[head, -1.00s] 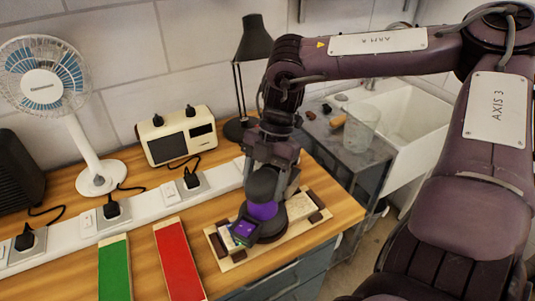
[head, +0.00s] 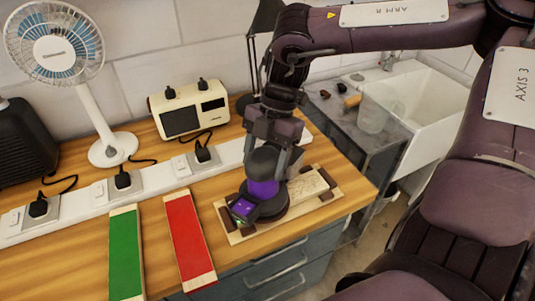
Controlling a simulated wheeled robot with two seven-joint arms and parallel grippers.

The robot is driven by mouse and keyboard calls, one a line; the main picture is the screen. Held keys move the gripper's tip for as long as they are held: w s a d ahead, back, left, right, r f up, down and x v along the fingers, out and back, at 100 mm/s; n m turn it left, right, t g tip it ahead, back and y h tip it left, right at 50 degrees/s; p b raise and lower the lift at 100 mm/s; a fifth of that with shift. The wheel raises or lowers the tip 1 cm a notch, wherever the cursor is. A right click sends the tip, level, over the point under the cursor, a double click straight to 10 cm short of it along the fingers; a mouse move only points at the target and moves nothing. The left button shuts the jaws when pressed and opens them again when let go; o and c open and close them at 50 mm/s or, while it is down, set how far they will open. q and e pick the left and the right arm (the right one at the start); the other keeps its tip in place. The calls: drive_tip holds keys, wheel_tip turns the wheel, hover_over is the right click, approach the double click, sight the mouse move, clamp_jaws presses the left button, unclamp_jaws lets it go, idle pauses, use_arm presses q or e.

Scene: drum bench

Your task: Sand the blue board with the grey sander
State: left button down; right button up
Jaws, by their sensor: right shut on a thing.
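A dark grey sander (head: 266,205) with a purple band and a small purple-green panel sits on a pale, bare-wood board (head: 307,188). It covers the board's left and middle part. The board lies in a light wooden holder (head: 236,234) with dark brown blocks at its ends. My right gripper (head: 276,158) is above the sander, shut on its top. A green board (head: 125,255) and a red board (head: 189,240) lie side by side to the left. No blue board shows. My left gripper is out of view.
A white power strip (head: 150,187) with plugs runs behind the boards. A fan (head: 110,148), a radio (head: 190,112) and a black lamp (head: 266,20) stand behind it. The bench's right edge is close to the holder; a sink (head: 420,105) lies beyond.

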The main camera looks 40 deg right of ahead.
sight(248, 161)
drive_tip(key=shift+w+a+b, duration=0.15)
drive_tip(key=shift+a+b, duration=0.3)
drive_tip(key=shift+a, duration=0.3)
drive_tip(key=shift+w+a+b, duration=0.1)
drive_tip(key=shift+a+b, duration=0.3)
drive_tip(key=shift+a, duration=0.45)
drive_tip(key=shift+w+r+p, duration=0.2)
drive_tip(key=shift+r+p, duration=0.55)
drive_tip(key=shift+r, duration=0.2)
drive_tip(key=shift+r+p, duration=1.45)
drive_tip(key=shift+r, duration=0.7)
drive_tip(key=shift+s+f, duration=0.1)
